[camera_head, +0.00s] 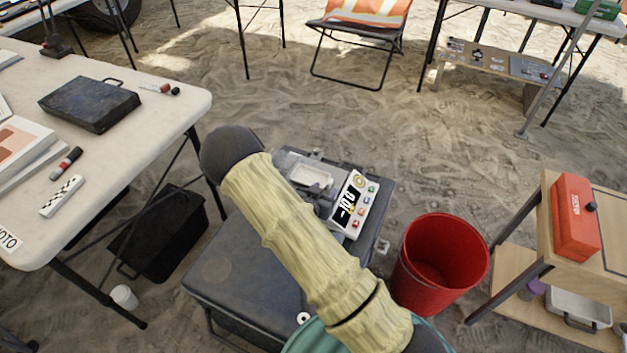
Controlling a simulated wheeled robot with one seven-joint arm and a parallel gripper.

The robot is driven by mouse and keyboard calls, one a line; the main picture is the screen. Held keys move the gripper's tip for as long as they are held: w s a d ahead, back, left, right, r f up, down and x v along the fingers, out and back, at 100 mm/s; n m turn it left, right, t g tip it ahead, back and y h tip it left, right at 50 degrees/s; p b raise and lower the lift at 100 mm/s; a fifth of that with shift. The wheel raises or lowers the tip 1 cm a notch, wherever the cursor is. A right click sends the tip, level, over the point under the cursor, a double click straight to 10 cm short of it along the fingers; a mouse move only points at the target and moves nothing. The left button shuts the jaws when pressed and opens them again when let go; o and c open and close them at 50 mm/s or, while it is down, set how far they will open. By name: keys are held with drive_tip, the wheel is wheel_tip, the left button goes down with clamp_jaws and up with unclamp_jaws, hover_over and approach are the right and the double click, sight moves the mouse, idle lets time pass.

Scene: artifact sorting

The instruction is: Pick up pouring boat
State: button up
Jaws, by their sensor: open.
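A small, pale, shallow dish (312,177), which looks like the pouring boat, sits at the grey weighing end of a scale (349,205). The scale has a white panel with a dark display and coloured buttons, and it rests on a dark grey case-like stand (225,268). My arm, in a beige cover, crosses the picture from the bottom right to a dark joint just left of the dish. The arm hides part of the scale and the stand. My gripper is not visible in this view.
A red bucket (440,262) stands right of the stand. A white table (188,103) at left holds a dark case (90,103), markers and papers. A wooden shelf unit (544,225) with a red box (575,217) stands at right. Open sand lies behind the stand.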

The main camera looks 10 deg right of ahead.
sight(328, 182)
drive_tip(key=x, duration=0.2)
drive_tip(key=b+x, duration=0.1)
drive_tip(key=x, duration=0.2)
drive_tip(key=shift+w+a, duration=0.2)
drive_tip(key=shift+w, duration=0.1)
drive_tip(key=shift+r, duration=0.1)
drive_tip(key=shift+c, duration=0.2)
